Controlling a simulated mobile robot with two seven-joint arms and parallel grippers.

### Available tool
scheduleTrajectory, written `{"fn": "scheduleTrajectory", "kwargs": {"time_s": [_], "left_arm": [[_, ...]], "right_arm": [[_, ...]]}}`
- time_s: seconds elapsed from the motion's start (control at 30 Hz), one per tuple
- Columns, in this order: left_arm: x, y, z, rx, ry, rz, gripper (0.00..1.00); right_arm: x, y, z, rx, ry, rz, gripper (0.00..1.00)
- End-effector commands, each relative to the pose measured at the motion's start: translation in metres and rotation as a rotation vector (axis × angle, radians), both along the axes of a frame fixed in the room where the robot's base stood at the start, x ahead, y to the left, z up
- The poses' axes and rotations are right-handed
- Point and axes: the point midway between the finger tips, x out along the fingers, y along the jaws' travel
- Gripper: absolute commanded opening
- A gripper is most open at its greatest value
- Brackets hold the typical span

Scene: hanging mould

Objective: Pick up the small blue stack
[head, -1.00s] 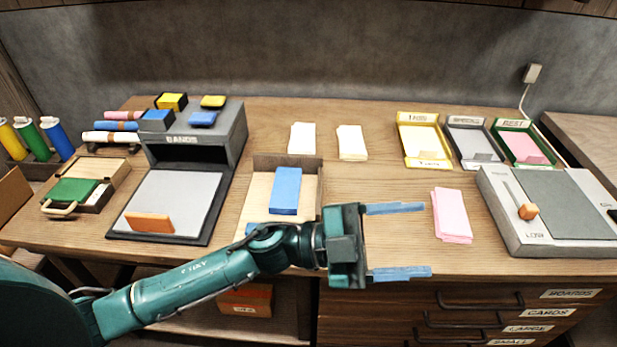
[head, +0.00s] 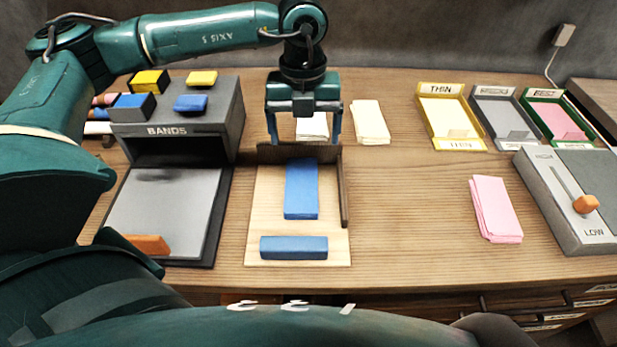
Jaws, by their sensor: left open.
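My left gripper (head: 303,138) points down with its fingers apart. In the picture it overlaps the back edge of a wooden jig board (head: 268,205) and a white paper stack (head: 312,124), which shows between its fingers. A blue block (head: 301,188) lies lengthwise on the board, in front of and below the gripper. A blue bar (head: 293,247) lies crosswise near the board's front edge. I cannot tell which blue piece is the small stack. Nothing shows between the fingers but the white stack behind. My right gripper is not in view.
A grey BANDS box (head: 187,142) with a pad stands left. A cream stack (head: 370,122) lies right of the gripper. A pink stack (head: 495,208) and a grey device with a slider (head: 572,235) are at right. The table between board and pink stack is clear.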

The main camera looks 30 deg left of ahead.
Motion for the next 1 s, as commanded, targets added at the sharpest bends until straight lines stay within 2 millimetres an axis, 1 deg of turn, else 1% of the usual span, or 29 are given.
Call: {"fn": "scheduleTrajectory", "kwargs": {"time_s": [0.07,0.13,0.3,0.4,0.5,0.67,0.9,1.0], "left_arm": [[0.001,0.005,-0.003,0.017,-0.003,0.014,0.87],[0.001,0.006,-0.012,0.020,-0.003,0.016,0.87],[0.000,0.005,-0.046,0.018,0.000,0.013,0.87],[0.000,0.005,-0.062,0.016,-0.002,0.011,0.87],[0.000,0.005,-0.073,0.015,-0.004,0.011,0.87],[0.000,0.005,-0.082,0.015,-0.004,0.011,0.87],[-0.003,0.009,-0.117,0.015,-0.002,0.011,0.87],[-0.003,0.009,-0.127,0.015,-0.003,0.010,0.87]], "right_arm": [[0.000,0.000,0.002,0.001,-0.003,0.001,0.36],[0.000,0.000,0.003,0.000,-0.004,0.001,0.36],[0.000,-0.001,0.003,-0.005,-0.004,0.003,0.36],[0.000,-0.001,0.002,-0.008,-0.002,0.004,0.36],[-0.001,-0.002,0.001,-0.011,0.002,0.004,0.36],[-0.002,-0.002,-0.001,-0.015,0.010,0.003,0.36],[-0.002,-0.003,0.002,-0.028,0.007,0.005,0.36],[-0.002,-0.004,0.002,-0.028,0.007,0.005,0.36]]}}
